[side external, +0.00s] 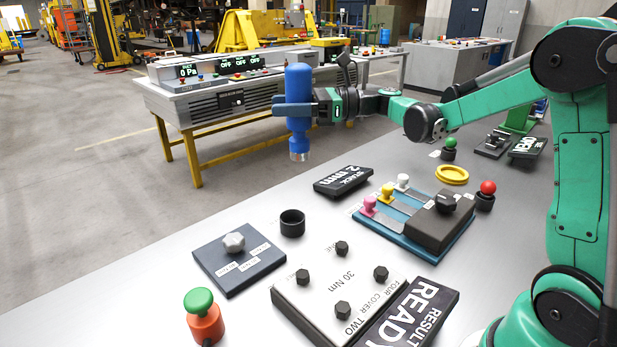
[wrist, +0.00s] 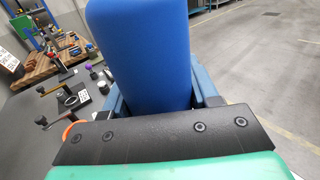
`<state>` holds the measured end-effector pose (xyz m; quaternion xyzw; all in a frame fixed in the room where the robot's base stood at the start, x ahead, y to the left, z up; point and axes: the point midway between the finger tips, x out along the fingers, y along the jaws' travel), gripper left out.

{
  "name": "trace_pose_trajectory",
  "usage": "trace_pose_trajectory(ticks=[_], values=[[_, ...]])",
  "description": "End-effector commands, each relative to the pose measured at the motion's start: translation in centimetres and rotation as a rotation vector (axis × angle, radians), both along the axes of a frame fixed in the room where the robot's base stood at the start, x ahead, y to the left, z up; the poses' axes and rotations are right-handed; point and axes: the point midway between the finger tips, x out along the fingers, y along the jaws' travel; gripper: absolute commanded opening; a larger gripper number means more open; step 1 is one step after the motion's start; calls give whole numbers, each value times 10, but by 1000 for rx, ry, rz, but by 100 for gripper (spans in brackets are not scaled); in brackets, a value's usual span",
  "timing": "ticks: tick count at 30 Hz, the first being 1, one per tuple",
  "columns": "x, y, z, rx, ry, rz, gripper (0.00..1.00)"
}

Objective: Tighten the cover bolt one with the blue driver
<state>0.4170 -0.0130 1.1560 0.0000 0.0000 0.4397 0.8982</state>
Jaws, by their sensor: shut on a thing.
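My gripper (side external: 298,108) is shut around the blue driver (side external: 298,82) and holds it upright in the air, its metal tip (side external: 299,153) pointing down, well above the bench. In the wrist view the blue driver (wrist: 140,50) fills the middle between the fingers, and its tip is hidden. The light grey cover plate (side external: 318,287), marked 30 Nm, lies on the bench at the front with several dark hex bolts. Bolt one seems to be the far one (side external: 342,247), beside a small, partly readable label. The driver is apart from the cover plate and its bolts.
A black cup (side external: 292,223) and a dark blue plate with a grey knob (side external: 234,243) lie left of the cover. A green-topped button (side external: 199,303) stands at front left. A READY display (side external: 415,313) adjoins the cover. A STACK 2 mm sign (side external: 343,181) lies behind.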

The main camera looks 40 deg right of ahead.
Motion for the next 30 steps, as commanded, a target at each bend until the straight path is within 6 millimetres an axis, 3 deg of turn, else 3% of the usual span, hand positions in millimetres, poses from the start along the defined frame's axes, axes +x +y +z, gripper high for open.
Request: trace_pose_trajectory(ticks=[6, 12, 16, 30], values=[[-72, 8, -38, 1, -1, 240, 1], [-115, 14, -55, 1, -1, 376, 1], [-123, 15, -60, 1, -1, 400, 1], [-122, 15, -95, 1, -1, 399, 1]])
